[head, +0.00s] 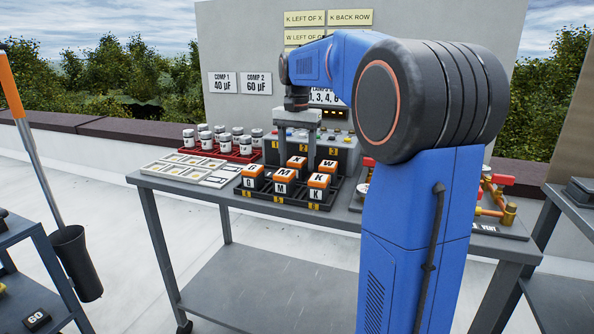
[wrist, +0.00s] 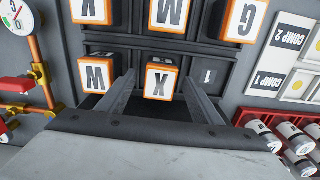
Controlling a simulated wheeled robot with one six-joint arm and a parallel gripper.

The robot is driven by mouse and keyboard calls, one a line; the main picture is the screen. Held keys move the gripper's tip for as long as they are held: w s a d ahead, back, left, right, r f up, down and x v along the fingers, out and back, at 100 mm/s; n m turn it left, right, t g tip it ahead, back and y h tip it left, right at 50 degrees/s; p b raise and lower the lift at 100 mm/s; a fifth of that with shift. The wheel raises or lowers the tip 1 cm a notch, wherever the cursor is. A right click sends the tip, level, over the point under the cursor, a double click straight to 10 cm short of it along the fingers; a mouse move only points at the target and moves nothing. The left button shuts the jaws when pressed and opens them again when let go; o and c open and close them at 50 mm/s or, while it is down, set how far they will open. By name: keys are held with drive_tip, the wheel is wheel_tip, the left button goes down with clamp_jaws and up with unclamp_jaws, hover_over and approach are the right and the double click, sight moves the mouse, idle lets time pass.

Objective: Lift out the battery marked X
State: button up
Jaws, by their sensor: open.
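The battery marked X (head: 297,163) has an orange top edge and white label. It sits in the back row of the dark rack, in the middle place. In the wrist view the X battery (wrist: 160,82) lies between the two fingers of my gripper (wrist: 160,92), with a gap on each side. My gripper (head: 298,135) is open, pointing down above it, and holds nothing. The battery marked W (wrist: 95,76) sits beside X, close to one finger. The slot marked 1 (wrist: 208,76) on the other side is empty. The lower finger ends are hard to see in the head view.
Batteries G (head: 253,171), M (head: 283,176) and K (head: 318,181) fill the front row. A red tray (head: 217,150) of white capacitors stands at the back left, near a pale tray (head: 190,168). Brass valves and pipes (head: 498,200) stand right of the rack.

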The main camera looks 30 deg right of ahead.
drive_tip(key=shift+f, duration=0.35)
drive_tip(key=c, duration=1.4)
drive_tip(key=shift+r, duration=0.1)
